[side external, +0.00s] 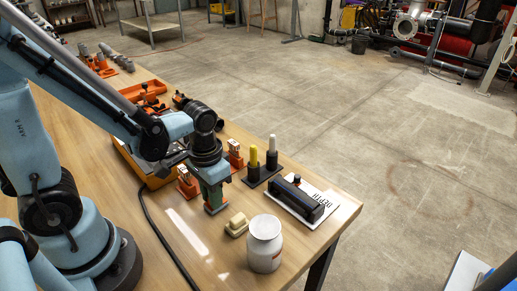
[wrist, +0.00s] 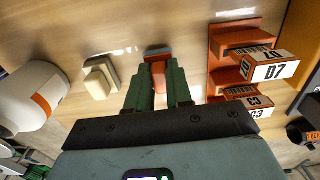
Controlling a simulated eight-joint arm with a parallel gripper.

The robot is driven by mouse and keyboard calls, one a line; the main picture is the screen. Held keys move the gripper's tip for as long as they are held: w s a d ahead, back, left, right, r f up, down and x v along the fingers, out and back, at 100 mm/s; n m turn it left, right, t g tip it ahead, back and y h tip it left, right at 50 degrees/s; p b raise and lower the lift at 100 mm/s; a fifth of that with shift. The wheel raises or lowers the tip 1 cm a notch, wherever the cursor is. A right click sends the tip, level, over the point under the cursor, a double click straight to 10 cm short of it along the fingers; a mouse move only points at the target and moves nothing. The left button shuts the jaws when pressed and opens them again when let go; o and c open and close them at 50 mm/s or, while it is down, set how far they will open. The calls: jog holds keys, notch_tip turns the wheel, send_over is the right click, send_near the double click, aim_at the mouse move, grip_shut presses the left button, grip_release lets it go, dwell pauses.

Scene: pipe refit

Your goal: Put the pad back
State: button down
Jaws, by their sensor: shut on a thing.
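My gripper (wrist: 157,92) points down over the wooden table. In the wrist view, its green fingers are shut on a small orange-red block with a grey edge (wrist: 158,66), which I take to be the pad. In the side external view, my gripper (side external: 214,198) is low over the table, and the pad shows only as a bit of orange-red and grey at the fingertips. I cannot tell whether it touches the table. Two orange holders (wrist: 232,38) with labelled blocks, D7 (wrist: 274,68) and C3, stand right of my gripper in the wrist view.
A cream block on a base (side external: 236,224) and a white jar (side external: 264,243) stand near the front edge. A dark stand with yellow and white sticks (side external: 254,162) and a black case on a white labelled plate (side external: 297,198) are to the right. A black cable crosses the table.

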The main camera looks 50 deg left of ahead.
jog(key=shift+f, duration=0.1)
jog(key=c, duration=1)
grip_release()
jog(key=shift+w+a+r+t, duration=0.25)
jog(key=shift+w+r+t, duration=0.25)
jog(key=shift+r+t, duration=1.15)
jog(key=shift+w+a+r+t, duration=0.25)
jog(key=shift+w+r+t, duration=0.4)
jog(key=shift+r, duration=1.8)
jog(key=shift+w+a+r+t, duration=0.25)
jog(key=shift+w+r+t, duration=0.15)
jog(key=shift+r+t, duration=1.3)
jog(key=shift+r+g, duration=0.35)
jog(key=shift+g, duration=0.05)
